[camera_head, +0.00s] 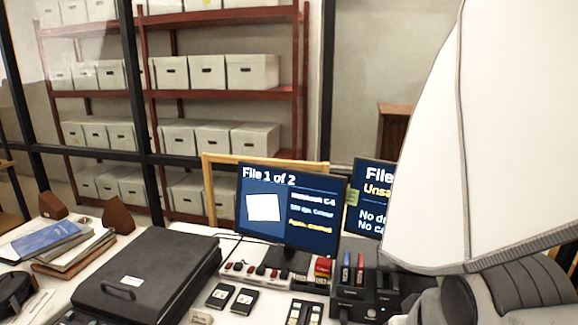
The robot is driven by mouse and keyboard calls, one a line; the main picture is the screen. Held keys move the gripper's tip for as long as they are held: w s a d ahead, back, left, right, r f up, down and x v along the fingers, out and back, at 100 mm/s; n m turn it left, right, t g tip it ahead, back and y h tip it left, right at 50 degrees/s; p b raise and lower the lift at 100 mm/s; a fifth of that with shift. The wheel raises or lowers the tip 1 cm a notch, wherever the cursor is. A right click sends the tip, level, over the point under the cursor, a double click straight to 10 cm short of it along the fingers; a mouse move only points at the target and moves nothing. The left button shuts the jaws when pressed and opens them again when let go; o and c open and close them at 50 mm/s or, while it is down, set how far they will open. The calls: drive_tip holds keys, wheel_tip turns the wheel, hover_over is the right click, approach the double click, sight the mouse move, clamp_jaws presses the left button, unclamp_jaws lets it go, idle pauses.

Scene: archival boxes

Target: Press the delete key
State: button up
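A monitor (290,212) on the desk reads "File 1 of 2" with a white page picture and blurred smaller lines. A second screen (371,199) to its right shows "File", "Unsa" and more text, cut off by my white arm. No key with a readable delete label shows. A pale strip (257,272) with small red and dark pieces lies below the monitor; I cannot tell whether these are keys. A small red and yellow item (322,268) stands right of it, its lettering unreadable. My gripper is not in view.
A large dark flat case (150,278) covers the desk's left middle. Books and papers (52,245) lie far left. Two small black cartridges (232,298) lie in front of the strip. A black dock (364,293) stands right. Shelves of white boxes (252,72) stand behind dark-framed glass.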

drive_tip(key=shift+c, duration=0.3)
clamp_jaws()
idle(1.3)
